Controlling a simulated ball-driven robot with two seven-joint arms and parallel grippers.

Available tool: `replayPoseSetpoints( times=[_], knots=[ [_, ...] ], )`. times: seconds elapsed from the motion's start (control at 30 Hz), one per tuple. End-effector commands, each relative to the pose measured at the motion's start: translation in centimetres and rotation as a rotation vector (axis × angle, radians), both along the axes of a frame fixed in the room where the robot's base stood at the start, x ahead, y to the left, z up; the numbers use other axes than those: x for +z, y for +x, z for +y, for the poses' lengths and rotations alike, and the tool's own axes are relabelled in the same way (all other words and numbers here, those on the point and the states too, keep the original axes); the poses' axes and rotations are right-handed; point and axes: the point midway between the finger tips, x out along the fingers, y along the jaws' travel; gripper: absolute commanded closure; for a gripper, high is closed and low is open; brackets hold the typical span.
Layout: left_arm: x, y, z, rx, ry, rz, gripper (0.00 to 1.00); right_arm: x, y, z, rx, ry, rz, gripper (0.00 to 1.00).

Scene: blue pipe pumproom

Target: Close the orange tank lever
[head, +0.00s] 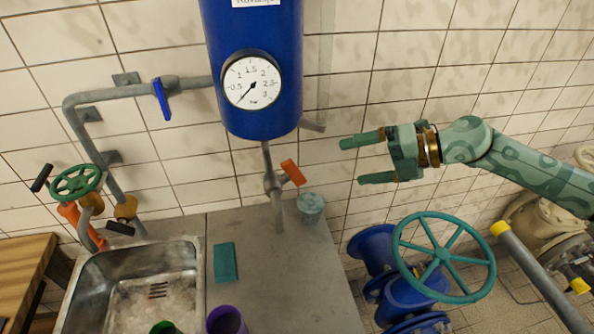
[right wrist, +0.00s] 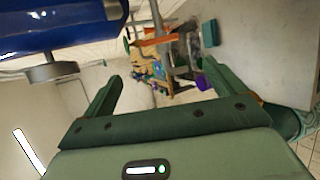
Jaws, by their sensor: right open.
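The orange tank lever (head: 293,172) sits on the grey pipe below the blue tank (head: 251,110). It is tilted, its upper end leaning left and its lower end to the right, beside the pipe. My right gripper (head: 352,160) is open and empty, to the right of the lever and a little above it, with its fingers pointing left. In the right wrist view the two green fingers (right wrist: 152,88) are apart, and an orange part (right wrist: 160,40), seemingly the lever, shows beyond them. The blue tank (right wrist: 60,25) fills the upper left there. My left gripper is not in view.
A grey worktop (head: 285,265) lies below the lever, with a speckled cup (head: 311,207) and a teal sponge (head: 225,262). A metal sink (head: 135,285) is at left. A blue lever (head: 162,99) sits on the left pipe. A teal handwheel (head: 443,257) stands below my right arm.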

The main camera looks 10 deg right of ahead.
Motion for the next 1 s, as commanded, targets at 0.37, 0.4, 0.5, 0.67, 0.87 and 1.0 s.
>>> replayPoseSetpoints(
  times=[0.37, 0.4, 0.5, 0.67, 0.87, 1.0],
  knots=[
    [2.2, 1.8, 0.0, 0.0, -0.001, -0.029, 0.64, -3.5, 3.6, 7.9, 0.004, 0.003, -0.003, 0.05],
    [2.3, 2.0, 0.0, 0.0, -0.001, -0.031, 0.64, -4.0, 4.0, 8.6, 0.002, 0.003, -0.003, 0.05],
    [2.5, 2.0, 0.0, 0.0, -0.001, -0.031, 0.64, -4.8, 4.7, 10.1, 0.002, 0.002, -0.002, 0.05],
    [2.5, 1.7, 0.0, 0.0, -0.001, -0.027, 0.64, -5.6, 5.4, 11.6, 0.0, 0.001, -0.003, 0.05],
    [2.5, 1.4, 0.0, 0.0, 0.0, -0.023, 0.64, -5.9, 5.7, 12.0, 0.0, 0.0, -0.004, 0.05],
    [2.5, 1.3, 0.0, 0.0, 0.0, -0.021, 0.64, -5.9, 5.6, 12.0, 0.0, 0.0, -0.004, 0.05]
  ],
)
